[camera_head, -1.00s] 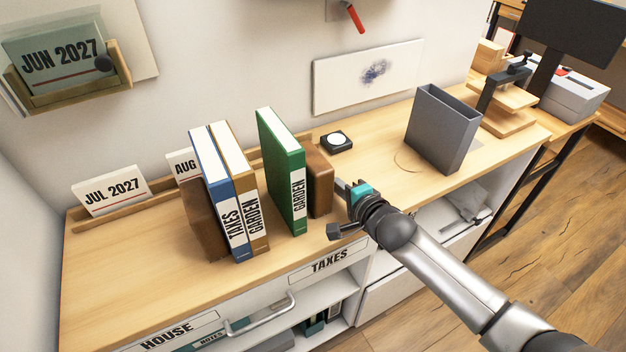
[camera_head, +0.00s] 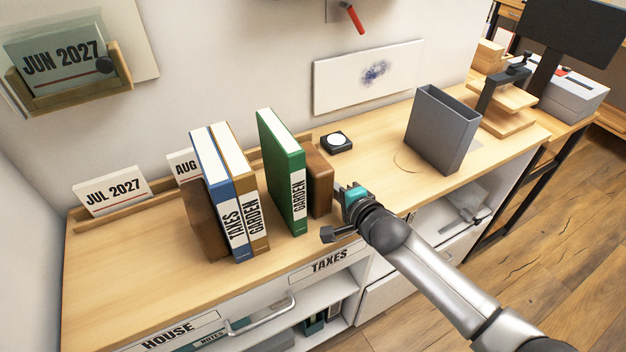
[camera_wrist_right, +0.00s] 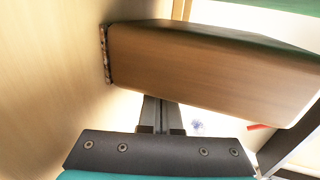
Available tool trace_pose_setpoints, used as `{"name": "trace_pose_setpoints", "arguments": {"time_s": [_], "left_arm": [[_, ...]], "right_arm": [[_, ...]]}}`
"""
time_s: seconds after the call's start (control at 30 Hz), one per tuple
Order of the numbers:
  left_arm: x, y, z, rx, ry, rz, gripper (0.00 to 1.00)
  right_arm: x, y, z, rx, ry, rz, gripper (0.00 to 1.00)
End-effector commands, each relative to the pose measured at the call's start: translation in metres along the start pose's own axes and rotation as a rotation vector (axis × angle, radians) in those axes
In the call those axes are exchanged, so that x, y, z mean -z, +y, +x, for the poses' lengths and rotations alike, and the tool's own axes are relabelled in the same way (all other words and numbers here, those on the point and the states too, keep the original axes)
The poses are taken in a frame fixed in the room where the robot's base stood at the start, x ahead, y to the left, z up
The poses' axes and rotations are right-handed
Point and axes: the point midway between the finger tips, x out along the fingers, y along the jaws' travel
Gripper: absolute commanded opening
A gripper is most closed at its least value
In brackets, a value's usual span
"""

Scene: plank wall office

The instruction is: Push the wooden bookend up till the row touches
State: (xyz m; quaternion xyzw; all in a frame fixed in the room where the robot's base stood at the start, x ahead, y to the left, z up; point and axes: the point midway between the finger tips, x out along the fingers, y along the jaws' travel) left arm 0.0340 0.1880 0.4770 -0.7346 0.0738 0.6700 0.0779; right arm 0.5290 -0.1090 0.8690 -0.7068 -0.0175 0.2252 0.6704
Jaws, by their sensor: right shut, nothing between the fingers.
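The wooden bookend (camera_head: 319,181) stands upright on the cabinet top at the right end of the row, right beside a green GARDEN book (camera_head: 281,170). A gap separates the green book from a tan GARDEN book (camera_head: 247,185), which stands against a blue TAXES book (camera_head: 219,190). Another brown bookend (camera_head: 203,222) stands at their left. My right gripper (camera_head: 338,190) is shut and empty, close to the bookend's right side. In the right wrist view its fingers (camera_wrist_right: 162,112) point at the bookend (camera_wrist_right: 205,70); whether they touch cannot be told. My left gripper is not in view.
A grey open box (camera_head: 440,130) and a small black round-topped device (camera_head: 337,142) stand to the right on the wooden top (camera_head: 150,260). A ledge with cards such as JUL 2027 (camera_head: 111,191) runs behind the row. The top's left front is clear.

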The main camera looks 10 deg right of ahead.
Motion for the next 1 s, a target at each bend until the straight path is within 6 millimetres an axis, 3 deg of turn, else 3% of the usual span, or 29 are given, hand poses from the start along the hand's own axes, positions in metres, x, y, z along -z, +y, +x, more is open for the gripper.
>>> {"name": "trace_pose_setpoints", "arguments": {"time_s": [1.0], "left_arm": [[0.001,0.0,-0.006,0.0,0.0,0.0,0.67]], "right_arm": [[-0.019,0.0,0.0,0.0,-0.002,0.001,0.0]]}}
